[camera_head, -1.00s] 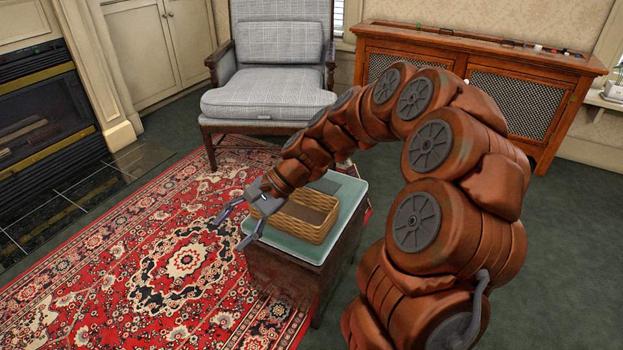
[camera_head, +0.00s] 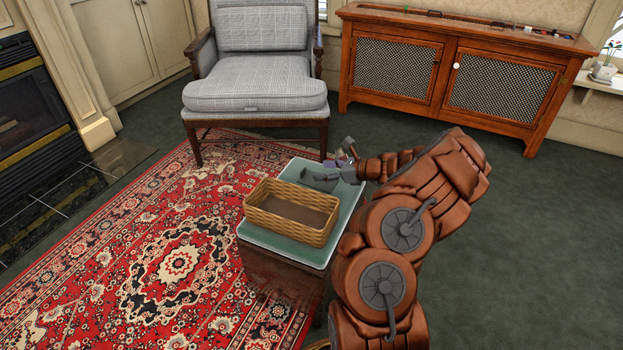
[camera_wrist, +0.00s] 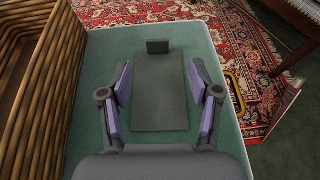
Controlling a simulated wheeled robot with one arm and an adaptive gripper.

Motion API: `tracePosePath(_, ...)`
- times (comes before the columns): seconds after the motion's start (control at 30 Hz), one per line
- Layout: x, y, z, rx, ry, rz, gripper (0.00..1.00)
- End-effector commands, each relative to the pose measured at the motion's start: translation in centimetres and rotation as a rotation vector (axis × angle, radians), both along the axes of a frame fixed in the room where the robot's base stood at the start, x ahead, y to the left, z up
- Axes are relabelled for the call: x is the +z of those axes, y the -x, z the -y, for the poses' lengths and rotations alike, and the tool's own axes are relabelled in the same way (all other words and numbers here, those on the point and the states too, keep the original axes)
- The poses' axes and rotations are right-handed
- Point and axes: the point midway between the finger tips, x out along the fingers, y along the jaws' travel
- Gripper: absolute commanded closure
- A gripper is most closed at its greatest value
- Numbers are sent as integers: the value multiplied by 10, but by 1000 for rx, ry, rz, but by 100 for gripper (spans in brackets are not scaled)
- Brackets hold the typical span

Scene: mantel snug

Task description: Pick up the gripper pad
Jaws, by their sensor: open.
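A small dark grey block (camera_wrist: 158,46), which looks like the gripper pad, stands at the far end of a flat dark grey mat (camera_wrist: 159,95) in the wrist view. The mat lies on the green top of a small table (camera_wrist: 120,42). My gripper (camera_wrist: 160,75) is open and empty, its two purple-lined fingers on either side of the mat, with the block beyond the fingertips. In the head view my gripper (camera_head: 345,155) is over the table's far right part.
A wicker basket (camera_head: 293,207) stands on the table (camera_head: 283,243), left of my gripper in the wrist view. A grey armchair (camera_head: 255,90) stands behind the table. A wooden cabinet (camera_head: 455,70) stands at the back right. Dark green carpet (camera_head: 540,240) is free at the right.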

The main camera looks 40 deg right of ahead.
Motion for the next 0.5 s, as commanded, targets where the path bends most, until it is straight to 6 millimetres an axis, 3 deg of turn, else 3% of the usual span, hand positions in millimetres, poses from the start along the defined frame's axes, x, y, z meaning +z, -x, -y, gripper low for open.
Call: tracePosePath(0.5, -21, -39, -29, 16, -2, -2, 38)
